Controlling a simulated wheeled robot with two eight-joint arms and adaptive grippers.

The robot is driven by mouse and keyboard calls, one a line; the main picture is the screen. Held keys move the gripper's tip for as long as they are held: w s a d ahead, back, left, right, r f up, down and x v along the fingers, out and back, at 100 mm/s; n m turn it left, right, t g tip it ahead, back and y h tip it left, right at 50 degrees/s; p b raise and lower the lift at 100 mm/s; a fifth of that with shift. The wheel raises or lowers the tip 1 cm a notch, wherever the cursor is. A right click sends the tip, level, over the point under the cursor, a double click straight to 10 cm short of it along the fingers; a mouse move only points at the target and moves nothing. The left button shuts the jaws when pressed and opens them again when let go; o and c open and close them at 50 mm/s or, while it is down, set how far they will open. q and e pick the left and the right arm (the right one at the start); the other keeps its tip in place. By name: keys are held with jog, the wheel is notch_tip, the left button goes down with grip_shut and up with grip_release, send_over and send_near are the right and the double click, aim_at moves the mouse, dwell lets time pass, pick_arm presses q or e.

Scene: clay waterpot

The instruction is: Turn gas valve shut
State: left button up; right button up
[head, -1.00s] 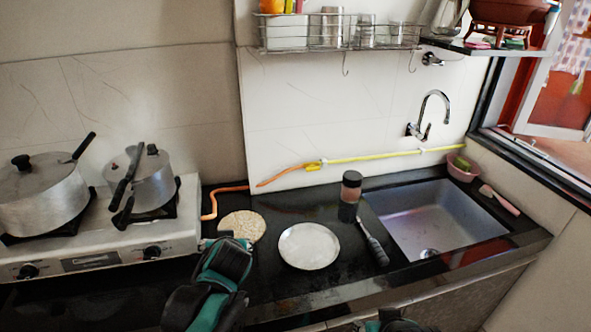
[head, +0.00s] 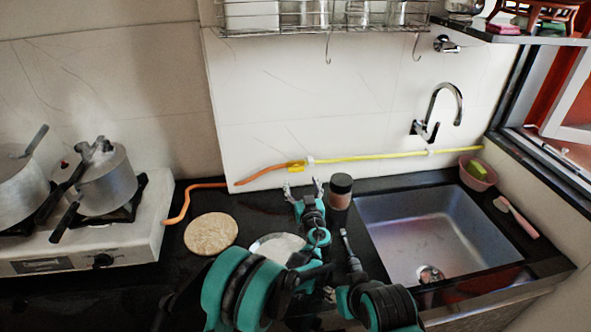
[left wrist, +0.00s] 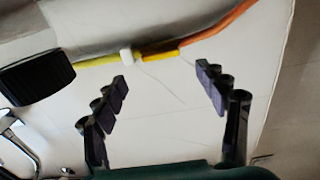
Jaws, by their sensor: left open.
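The gas valve (head: 296,167) is a small yellow fitting on the wall, between an orange hose (head: 262,174) and a yellow pipe (head: 385,155). My left gripper (head: 303,186) is open and empty, just below and in front of the valve in the head view. In the left wrist view the yellow valve (left wrist: 160,53) shows beyond the gap between the open fingers (left wrist: 163,78), apart from both. A white clip (left wrist: 126,55) sits beside it. The valve's handle is too small to make out.
A dark-lidded jar (head: 340,192) stands close to the right of my left gripper. A plate (head: 275,247) is partly hidden under my arm. A round board (head: 211,234) and stove (head: 140,235) are left. The sink (head: 420,225) is right; a wire rack (head: 325,18) hangs above.

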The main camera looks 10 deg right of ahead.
aim_at(297, 170)
pick_arm(q)
jog(key=w+b, duration=0.1)
jog(key=w, duration=0.2)
jog(key=w+b, duration=0.1)
jog(key=w, duration=0.2)
jog(key=shift+w+d+f, duration=0.1)
jog(key=shift+f, duration=0.1)
jog(key=shift+w+r, duration=0.15)
jog(key=shift+w, duration=0.15)
jog(key=c, duration=1.2)
